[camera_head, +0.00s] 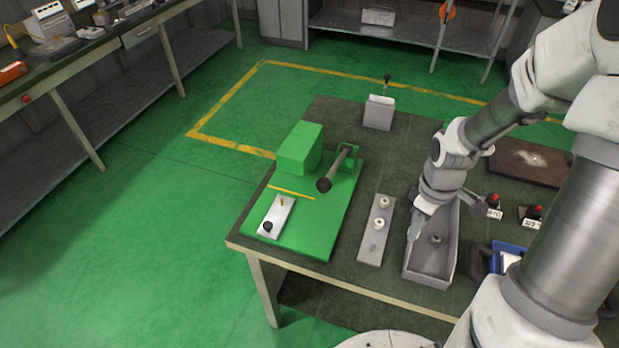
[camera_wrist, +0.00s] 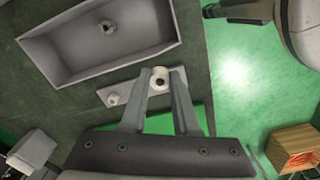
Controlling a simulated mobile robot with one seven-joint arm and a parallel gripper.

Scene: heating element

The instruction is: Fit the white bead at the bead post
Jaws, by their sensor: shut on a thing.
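My gripper (camera_wrist: 163,76) is shut on a white bead (camera_wrist: 160,82) with a dark hole, seen between its fingertips in the wrist view. In the head view the gripper (camera_head: 413,232) hangs by the left wall of the grey bin, and the held bead cannot be made out. Two other white beads, a far one (camera_head: 383,201) and a near one (camera_head: 377,223), sit on a narrow grey plate (camera_head: 371,250). A small brass post (camera_head: 282,202), likely the bead post, stands on a white block (camera_head: 276,216) at the left, well apart from my gripper.
The block lies on a green base (camera_head: 318,233) with a green housing (camera_head: 299,149) and a dark rod (camera_head: 337,168). The open grey bin (camera_head: 432,267) holds a small round part (camera_head: 435,239).

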